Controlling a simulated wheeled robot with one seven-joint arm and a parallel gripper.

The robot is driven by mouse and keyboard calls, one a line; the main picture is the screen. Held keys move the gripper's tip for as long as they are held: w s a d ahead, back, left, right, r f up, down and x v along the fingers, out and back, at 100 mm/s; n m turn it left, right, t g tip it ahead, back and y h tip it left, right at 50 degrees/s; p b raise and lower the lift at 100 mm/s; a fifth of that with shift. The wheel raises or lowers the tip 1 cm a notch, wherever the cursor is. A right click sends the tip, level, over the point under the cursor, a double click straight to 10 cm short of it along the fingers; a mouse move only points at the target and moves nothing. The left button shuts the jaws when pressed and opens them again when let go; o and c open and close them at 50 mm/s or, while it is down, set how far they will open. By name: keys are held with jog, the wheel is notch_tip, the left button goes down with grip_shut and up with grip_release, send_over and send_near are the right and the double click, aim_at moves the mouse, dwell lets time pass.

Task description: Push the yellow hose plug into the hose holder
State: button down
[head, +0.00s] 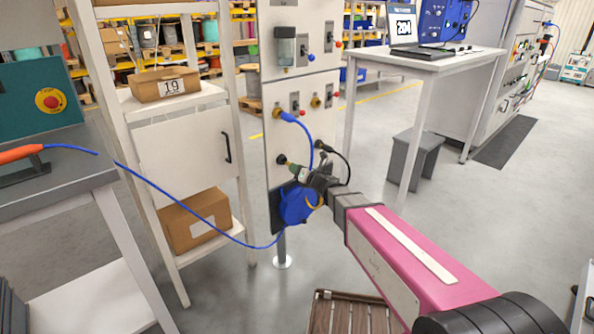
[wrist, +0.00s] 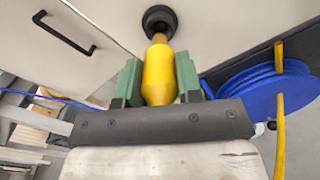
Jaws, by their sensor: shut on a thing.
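The yellow hose plug (wrist: 158,78) is between the green fingers of my gripper (wrist: 159,82) in the wrist view. My gripper is shut on it. The plug's narrow front end points at the round black hose holder (wrist: 158,20) and overlaps its lower edge in the picture. I cannot tell how far, if at all, the tip is inside. In the head view my gripper (head: 303,172) is close to the panel front, just right of the black holder (head: 281,159). The plug is not clearly visible there.
A blue reel (head: 298,203) hangs just below my gripper, with a yellow hose (wrist: 279,135) beside it. A blue cable (head: 190,212) runs from the left bench to the reel. A white cabinet (head: 185,155) stands left of the panel. The floor to the right is mostly open.

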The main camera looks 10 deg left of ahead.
jog(key=shift+x, duration=1.7)
dwell(0.9)
jog(key=c, duration=0.7)
grip_release()
